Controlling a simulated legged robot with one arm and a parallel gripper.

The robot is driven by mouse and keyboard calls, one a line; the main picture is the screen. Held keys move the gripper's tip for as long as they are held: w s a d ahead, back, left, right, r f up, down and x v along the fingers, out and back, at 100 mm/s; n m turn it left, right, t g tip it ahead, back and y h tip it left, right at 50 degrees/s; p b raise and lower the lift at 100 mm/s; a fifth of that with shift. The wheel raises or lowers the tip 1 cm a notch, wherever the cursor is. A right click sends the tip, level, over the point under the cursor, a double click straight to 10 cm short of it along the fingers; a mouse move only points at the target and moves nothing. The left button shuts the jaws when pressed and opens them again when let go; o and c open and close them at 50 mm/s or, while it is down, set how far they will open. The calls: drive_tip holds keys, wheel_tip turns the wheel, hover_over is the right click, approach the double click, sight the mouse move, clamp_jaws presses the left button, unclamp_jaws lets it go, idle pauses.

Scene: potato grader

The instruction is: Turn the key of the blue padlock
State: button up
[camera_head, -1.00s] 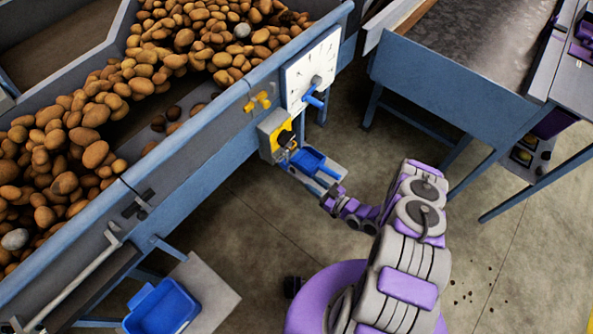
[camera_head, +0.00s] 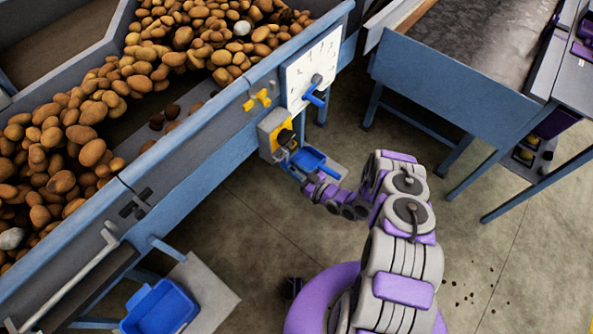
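A grey box with a yellow face and a black knob (camera_head: 284,137) is fixed to the side of the blue machine. A small dark metallic part hangs just below the knob; I cannot make out a padlock or its key there for certain.
A white dial plate with a blue lever (camera_head: 313,96) and a yellow valve-like handle (camera_head: 258,100) are above the box. The machine's hopper holds many potatoes (camera_head: 90,115). A blue bin (camera_head: 160,306) stands at the lower left.

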clamp_jaws()
idle(0.4)
drive_tip(key=shift+s+n+p, duration=0.15)
drive_tip(key=shift+n+p, duration=0.45)
drive_tip(key=shift+n, duration=0.5)
drive_tip(key=n, duration=1)
drive_tip(key=f+n, duration=0.1)
drive_tip(key=n, duration=0.4)
drive_tip(key=shift+s+a+f+n+b, duration=0.1)
drive_tip(key=shift+s+a+n+b, duration=0.2)
drive_tip(key=shift+s+a+b, duration=0.1)
